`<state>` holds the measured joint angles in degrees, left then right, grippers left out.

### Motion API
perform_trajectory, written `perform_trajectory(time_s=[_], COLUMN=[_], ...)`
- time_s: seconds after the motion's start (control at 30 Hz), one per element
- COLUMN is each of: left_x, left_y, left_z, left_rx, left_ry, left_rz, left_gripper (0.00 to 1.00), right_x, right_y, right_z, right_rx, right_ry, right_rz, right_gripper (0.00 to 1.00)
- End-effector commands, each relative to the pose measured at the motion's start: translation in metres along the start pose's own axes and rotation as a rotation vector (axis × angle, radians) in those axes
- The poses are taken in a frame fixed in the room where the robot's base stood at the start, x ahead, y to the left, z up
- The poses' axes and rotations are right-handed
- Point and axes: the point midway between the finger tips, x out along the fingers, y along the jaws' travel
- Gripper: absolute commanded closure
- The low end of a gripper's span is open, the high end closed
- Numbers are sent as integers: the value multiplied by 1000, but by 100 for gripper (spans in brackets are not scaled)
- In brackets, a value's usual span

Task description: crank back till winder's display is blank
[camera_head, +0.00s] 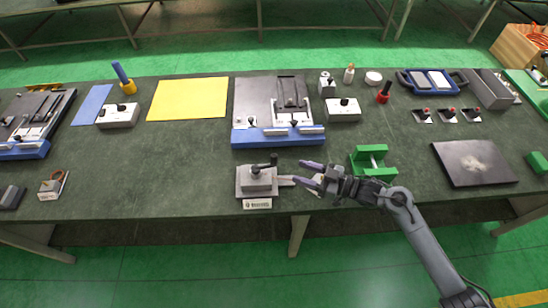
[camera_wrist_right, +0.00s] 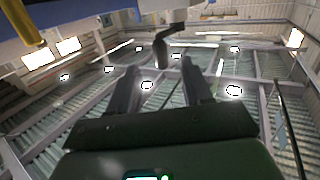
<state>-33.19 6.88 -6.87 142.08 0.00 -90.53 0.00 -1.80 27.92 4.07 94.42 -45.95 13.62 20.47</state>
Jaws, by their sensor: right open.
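The winder (camera_head: 257,181) is a small grey block on a pale base at the front middle of the bench. A black crank handle (camera_head: 273,159) rises at its top right. A pale plate with small dark marks (camera_head: 257,204) is on its front; the marks are too small to read. My right gripper (camera_head: 301,173) is open just right of the winder, fingers pointing left at it. In the right wrist view my open fingers (camera_wrist_right: 160,68) frame a dark knob on an arm (camera_wrist_right: 161,50), which looks like the crank handle, near the fingertips and not gripped. My left gripper is out of view.
A green bracket (camera_head: 373,162) stands right behind my right wrist. A blue-edged fixture (camera_head: 278,137) lies behind the winder. A dark square plate (camera_head: 474,163) lies farther right. The bench left of the winder is clear as far as a small coil device (camera_head: 53,185).

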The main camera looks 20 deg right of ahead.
Motion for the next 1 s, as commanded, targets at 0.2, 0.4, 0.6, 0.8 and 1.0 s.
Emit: perform_trajectory(time_s=[0.2,0.4,0.6,0.8,1.0], left_x=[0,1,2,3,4], left_y=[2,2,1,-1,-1], left_z=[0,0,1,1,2], left_rx=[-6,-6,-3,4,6], left_ry=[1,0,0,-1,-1], left_rz=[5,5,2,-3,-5], left_gripper=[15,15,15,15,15], right_x=[-2,20,53,81,97], right_y=[8,7,5,4,3], right_z=[-14,-17,-20,-21,-22], right_rx=[27,29,29,29,28], right_ry=[71,79,78,77,75], right_rz=[-50,-54,-52,-51,-52], right_gripper=[51,51,51,51,51])
